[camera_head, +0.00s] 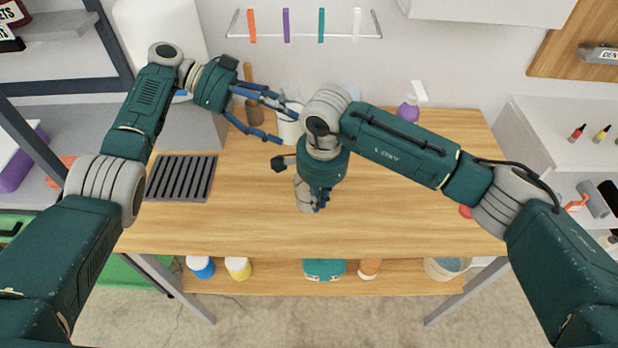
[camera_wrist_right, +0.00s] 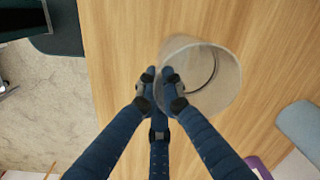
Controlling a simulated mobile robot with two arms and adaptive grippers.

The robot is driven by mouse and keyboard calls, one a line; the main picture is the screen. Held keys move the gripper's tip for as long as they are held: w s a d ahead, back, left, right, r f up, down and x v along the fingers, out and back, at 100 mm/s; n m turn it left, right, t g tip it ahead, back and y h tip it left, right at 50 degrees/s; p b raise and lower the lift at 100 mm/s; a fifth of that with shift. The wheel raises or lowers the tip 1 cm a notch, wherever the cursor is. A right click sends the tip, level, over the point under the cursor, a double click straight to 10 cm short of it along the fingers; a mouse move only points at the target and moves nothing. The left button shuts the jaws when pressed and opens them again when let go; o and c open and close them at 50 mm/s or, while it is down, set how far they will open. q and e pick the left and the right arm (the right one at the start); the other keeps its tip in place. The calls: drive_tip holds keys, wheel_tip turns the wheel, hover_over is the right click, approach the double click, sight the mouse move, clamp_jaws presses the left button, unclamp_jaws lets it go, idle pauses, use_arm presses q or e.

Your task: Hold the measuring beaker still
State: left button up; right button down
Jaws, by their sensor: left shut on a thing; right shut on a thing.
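The measuring beaker (camera_wrist_right: 218,78) is a clear, translucent cup in the right wrist view, standing on the wooden table. In the head view only part of it (camera_head: 303,196) shows below my right gripper (camera_head: 320,198). The blue fingers of my right gripper (camera_wrist_right: 163,88) are shut on the beaker's near wall. My left gripper (camera_head: 284,122) is at the back of the table, its fingers at a white container (camera_head: 288,132) and shut on it. The container's right part is hidden behind my right arm.
The wooden table (camera_head: 400,215) is mostly clear in front. A dark slatted rack (camera_head: 181,178) lies at its left. A red item (camera_head: 465,211) is partly hidden by my right arm.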

sight(283, 137)
use_arm(q)
drive_tip(key=shift+s+f+m+t+y, duration=0.15)
drive_tip(key=shift+f+m+t, duration=0.1)
drive_tip(key=shift+f, duration=0.25)
drive_tip(key=shift+s+f+m+t+y, duration=0.15)
drive_tip(key=shift+f+t, duration=0.1)
drive_tip(key=shift+f, duration=0.25)
drive_tip(key=shift+m+t+y, duration=0.4)
drive_tip(key=shift+m+t, duration=0.1)
drive_tip(key=shift+t, duration=0.1)
drive_tip(key=f, duration=0.4)
drive_tip(key=shift+s+d+f, duration=0.15)
drive_tip(key=shift+d+f, duration=0.05)
drive_tip(key=shift+f, duration=0.1)
drive_tip(key=shift+s+d+f+m+t+y, duration=0.1)
drive_tip(key=shift+s+f+m+t+y, duration=0.2)
drive_tip(key=shift+f+m+t, duration=0.3)
drive_tip(key=shift+s+r+m+t+y, duration=0.15)
drive_tip(key=shift+r+m+t+y, duration=0.3)
drive_tip(key=shift+t, duration=0.45)
drive_tip(key=shift+w+r+m+t+y, duration=0.2)
drive_tip(key=shift+r+m+t, duration=0.1)
drive_tip(key=shift+r, duration=0.15)
drive_tip(key=shift+w+r+m+t+y, duration=0.1)
drive_tip(key=shift+r+m+t+y, duration=0.05)
drive_tip(key=shift+r+m+t, duration=0.2)
